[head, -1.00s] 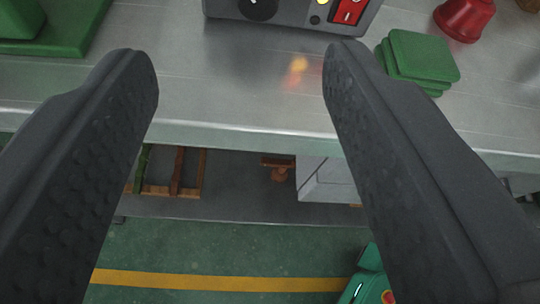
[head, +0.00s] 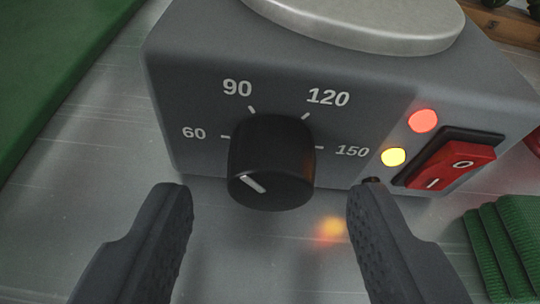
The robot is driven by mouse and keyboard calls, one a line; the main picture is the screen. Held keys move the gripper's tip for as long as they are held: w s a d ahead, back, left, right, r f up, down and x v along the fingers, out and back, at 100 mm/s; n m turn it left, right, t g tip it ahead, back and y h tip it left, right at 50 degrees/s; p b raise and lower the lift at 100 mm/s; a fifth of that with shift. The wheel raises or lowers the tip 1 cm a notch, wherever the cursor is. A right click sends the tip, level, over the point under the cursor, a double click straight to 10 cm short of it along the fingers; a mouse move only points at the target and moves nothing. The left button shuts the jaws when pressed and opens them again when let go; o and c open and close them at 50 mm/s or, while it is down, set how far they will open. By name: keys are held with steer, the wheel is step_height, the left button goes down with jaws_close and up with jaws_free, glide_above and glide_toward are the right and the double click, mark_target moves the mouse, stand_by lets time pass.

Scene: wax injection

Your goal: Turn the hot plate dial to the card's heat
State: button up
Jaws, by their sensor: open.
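The grey hot plate (head: 200,75) stands on the metal bench, its round light plate (head: 370,28) on top. On its front is a black dial (head: 272,150) with marks 60, 90, 120 and 150. The dial's white pointer line (head: 253,183) slants toward the upper left, seemingly nearest 60. My gripper (head: 268,194) is open, one finger to the left of the dial and one to the right, with gaps on both sides. It does not visibly touch the dial. No heat card is in view.
A red rocker switch (head: 452,165) is right of the dial, beside a lit yellow lamp (head: 393,157) and a red lamp (head: 422,121). Green pads (head: 500,240) lie at lower right. A green surface (head: 50,60) is at left. A wooden item (head: 505,25) is at upper right.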

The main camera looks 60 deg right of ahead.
steer(key=shift+w+d+f, duration=0.15)
steer(key=shift+w+d, duration=0.1)
steer(key=shift+d, duration=0.15)
steer(key=c, duration=1)
steer(key=shift+o, duration=0.2)
steer(key=shift+b, duration=0.45)
steer(key=m+t+b, duration=0.1)
steer(key=b, duration=0.1)
steer(key=m+t+y+b, duration=0.1)
steer(key=m+b, duration=0.1)
steer(key=b, duration=0.1)
steer(key=shift+s+f, duration=0.15)
steer(key=shift+f, duration=0.15)
steer(key=m+t+b, duration=0.1)
steer(key=m+b, duration=0.1)
steer(key=b, duration=0.2)
steer(key=shift+y, duration=0.4)
steer(key=shift+r+m+t+b, duration=0.15)
steer(key=shift+m+t+b, duration=0.25)
steer(key=shift+m+b, duration=0.25)
steer(key=shift+d+r, duration=0.1)
